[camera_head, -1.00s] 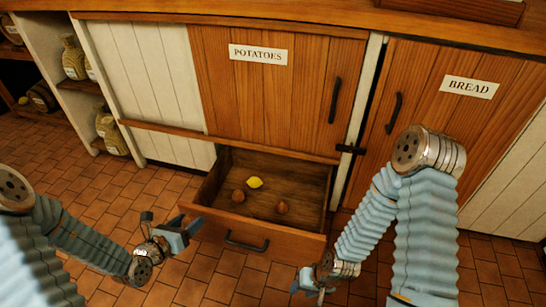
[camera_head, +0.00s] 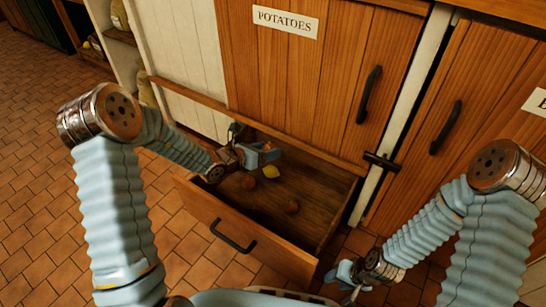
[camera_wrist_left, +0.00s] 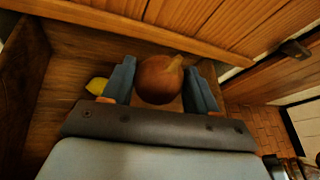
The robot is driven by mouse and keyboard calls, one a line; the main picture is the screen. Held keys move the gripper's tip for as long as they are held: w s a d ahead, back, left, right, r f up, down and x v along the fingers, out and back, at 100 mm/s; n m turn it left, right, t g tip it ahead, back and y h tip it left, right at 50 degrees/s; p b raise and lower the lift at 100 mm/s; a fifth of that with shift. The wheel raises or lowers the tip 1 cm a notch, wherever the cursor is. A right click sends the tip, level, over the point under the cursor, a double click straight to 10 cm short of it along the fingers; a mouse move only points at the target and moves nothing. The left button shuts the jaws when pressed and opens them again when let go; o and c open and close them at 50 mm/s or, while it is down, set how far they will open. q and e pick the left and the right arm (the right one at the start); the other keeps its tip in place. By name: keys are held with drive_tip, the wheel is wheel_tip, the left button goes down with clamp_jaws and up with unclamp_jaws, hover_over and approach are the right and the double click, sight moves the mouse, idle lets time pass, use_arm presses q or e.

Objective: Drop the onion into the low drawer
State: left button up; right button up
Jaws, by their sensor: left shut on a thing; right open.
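The onion (camera_wrist_left: 160,80), round and brown with a pale stem, sits between the two blue fingers of my left gripper (camera_wrist_left: 160,88) in the left wrist view. The gripper is shut on it. In the head view my left gripper (camera_head: 262,153) is over the back left part of the open low drawer (camera_head: 240,226); the onion cannot be made out there. The wooden drawer is pulled out below the potatoes door. My right gripper (camera_head: 350,283) is open and empty, low in front of the drawer's right front corner.
The lemon also shows in the left wrist view (camera_wrist_left: 97,86). The drawer's right part is bare. The potatoes door (camera_head: 300,75) stands above, shut. Tiled floor lies left.

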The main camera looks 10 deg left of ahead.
use_arm(q)
drive_tip(key=shift+w+d+f+b, duration=0.15)
drive_tip(key=shift+w+d, duration=0.15)
drive_tip(key=shift+w, duration=0.2)
drive_tip(key=shift+w+d+b, duration=0.15)
drive_tip(key=shift+w+d, duration=0.1)
drive_tip(key=shift+w, duration=0.25)
wheel_tip(320, 180, down, 5)
drive_tip(key=b, duration=0.3)
drive_tip(key=shift+f+b, duration=0.2)
drive_tip(key=shift+b, duration=0.1)
use_arm(e)
wheel_tip(320, 180, down, 5)
drive_tip(key=shift+w+f, duration=0.1)
drive_tip(key=shift+w, duration=0.05)
use_arm(q)
drive_tip(key=o, duration=1.2)
drive_tip(key=shift+s, duration=0.1)
drive_tip(key=p+v, duration=0.2)
drive_tip(key=v, duration=1.2)
use_arm(e)
wheel_tip(320, 180, up, 3)
drive_tip(key=shift+f, duration=0.2)
